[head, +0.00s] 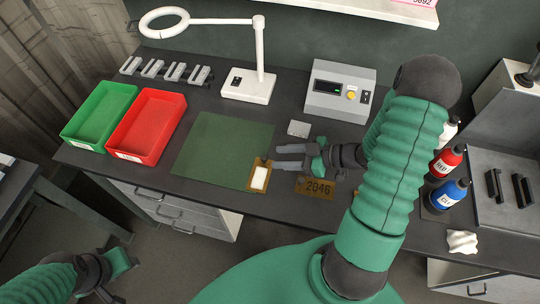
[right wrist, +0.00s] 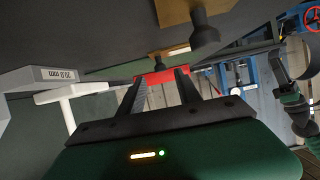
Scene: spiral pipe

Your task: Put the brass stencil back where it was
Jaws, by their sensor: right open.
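The brass stencil (head: 318,188), a flat plate with the cut-out digits 2046, lies on the dark bench, right of the green mat (head: 212,150). My right gripper (head: 277,157) is open and empty just above and left of the stencil, with its fingers pointing left over the mat's right edge. In the right wrist view, the open fingers (right wrist: 156,78) have nothing between them. A brown plate with a dark knob shows at the top of that view; it appears to be the stencil (right wrist: 170,10). My left gripper (head: 118,280) is low at the bottom left, away from the bench; its jaws are unclear.
A small grey block (head: 299,128) is behind my gripper. Red (head: 145,128) and green (head: 97,116) trays stand left. A lamp (head: 248,88), grey device (head: 340,92) and bottles (head: 446,194) surround the area.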

